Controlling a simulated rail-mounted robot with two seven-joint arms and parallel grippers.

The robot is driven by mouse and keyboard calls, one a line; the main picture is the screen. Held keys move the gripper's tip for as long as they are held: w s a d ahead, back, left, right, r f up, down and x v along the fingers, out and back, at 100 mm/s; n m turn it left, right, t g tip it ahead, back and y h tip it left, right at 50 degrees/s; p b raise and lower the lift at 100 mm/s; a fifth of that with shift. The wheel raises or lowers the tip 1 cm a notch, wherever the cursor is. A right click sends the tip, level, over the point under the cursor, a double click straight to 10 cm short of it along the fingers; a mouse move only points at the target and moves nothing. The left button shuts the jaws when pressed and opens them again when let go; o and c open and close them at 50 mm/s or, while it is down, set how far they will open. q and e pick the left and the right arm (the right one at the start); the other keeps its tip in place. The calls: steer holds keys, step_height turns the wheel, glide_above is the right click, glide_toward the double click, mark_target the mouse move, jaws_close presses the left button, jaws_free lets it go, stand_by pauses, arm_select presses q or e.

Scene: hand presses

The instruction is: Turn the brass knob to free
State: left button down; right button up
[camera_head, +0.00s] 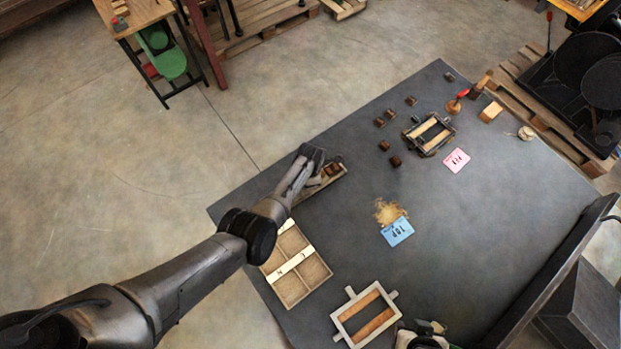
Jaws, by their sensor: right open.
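I cannot make out a brass knob for certain at this size. A small brownish piece with a red top (456,101) stands at the back right of the dark table (480,220), and a small round pale piece (526,132) lies near the right edge; neither is clearly a knob.
A compartment tray (297,262) lies by the table's left edge. Two frames (365,315) (430,134), a blue card (397,231), a pink card (456,160) and several dark blocks lie around. A black machine (585,85) stands on a pallet. The table's middle right is clear.

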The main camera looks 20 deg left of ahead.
stand_by(0.5)
arm_select(q)
steer(key=c, duration=1.2)
jaws_free()
steer(key=shift+r, duration=0.3)
steer(key=shift+r+p, duration=1.35)
steer(key=shift+r, duration=5.25)
